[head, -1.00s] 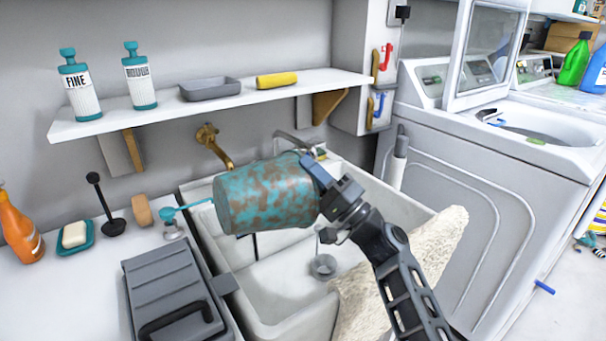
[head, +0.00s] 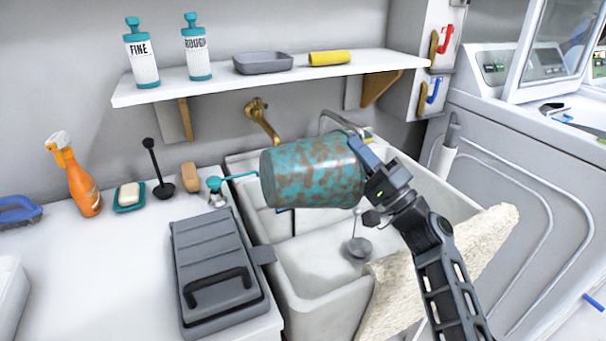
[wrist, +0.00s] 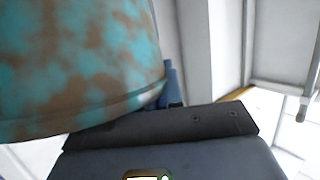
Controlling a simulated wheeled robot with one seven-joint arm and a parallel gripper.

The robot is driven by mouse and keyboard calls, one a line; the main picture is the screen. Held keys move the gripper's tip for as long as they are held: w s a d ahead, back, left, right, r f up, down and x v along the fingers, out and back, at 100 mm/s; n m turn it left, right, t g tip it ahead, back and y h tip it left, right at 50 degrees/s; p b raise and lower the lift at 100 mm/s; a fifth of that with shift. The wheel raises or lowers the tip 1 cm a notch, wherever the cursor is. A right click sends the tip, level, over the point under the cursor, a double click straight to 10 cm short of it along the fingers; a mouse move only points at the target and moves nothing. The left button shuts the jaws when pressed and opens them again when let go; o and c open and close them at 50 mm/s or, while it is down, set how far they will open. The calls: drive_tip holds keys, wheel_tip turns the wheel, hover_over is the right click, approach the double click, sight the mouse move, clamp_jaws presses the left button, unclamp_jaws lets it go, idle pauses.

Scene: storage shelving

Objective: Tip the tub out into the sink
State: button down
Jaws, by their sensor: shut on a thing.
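The tub (head: 312,172) is teal with brown, rust-like patches. It lies on its side in the air above the white sink (head: 325,310), its long axis roughly level. My gripper (head: 366,160) is shut on the tub at its right end. The tub also fills the upper left of the wrist view (wrist: 75,60), close against my gripper (wrist: 165,118). The inside of the tub is hidden, and I see nothing coming out of it. A grey drain stopper (head: 359,248) shows in the basin below.
A brass tap (head: 262,120) and a chrome faucet (head: 340,122) stand behind the tub. A white shelf (head: 150,95) hangs above. A grey lidded box (head: 215,265) stands on the counter to the left. A cream towel (head: 475,240) drapes over the sink's front right edge.

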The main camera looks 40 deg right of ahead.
idle(0.4)
drive_tip(key=a+r+n+g+y, duration=0.1)
drive_tip(key=r+n, duration=0.1)
drive_tip(key=a+r+n+g+y+p, duration=0.1)
drive_tip(key=r+n+y, duration=0.1)
drive_tip(key=n, duration=0.1)
drive_tip(key=w+a+r+n+g+y+p, duration=0.1)
drive_tip(key=r+n, duration=0.1)
drive_tip(key=r, duration=0.1)
drive_tip(key=shift+a+n, duration=0.1)
drive_tip(key=shift+n, duration=0.2)
drive_tip(key=shift+w+a+r+n+g+p, duration=0.1)
drive_tip(key=shift+a+r+n+g+p, duration=0.15)
drive_tip(key=shift+r+n+g+p, duration=0.7)
drive_tip(key=a+r+n+g+h+p, duration=0.1)
drive_tip(key=n+g+p, duration=0.1)
drive_tip(key=n+p, duration=0.1)
drive_tip(key=a+r+n+g+h+p, duration=0.1)
drive_tip(key=r+n+g+p, duration=0.1)
drive_tip(key=n+p, duration=0.1)
drive_tip(key=w+a+r+n+g+p, duration=0.1)
drive_tip(key=n+g+p, duration=0.1)
drive_tip(key=p, duration=0.3)
drive_tip(key=shift+a+r+n+h+p, duration=0.1)
drive_tip(key=shift+r+n+h+p, duration=0.25)
drive_tip(key=shift+n, duration=0.2)
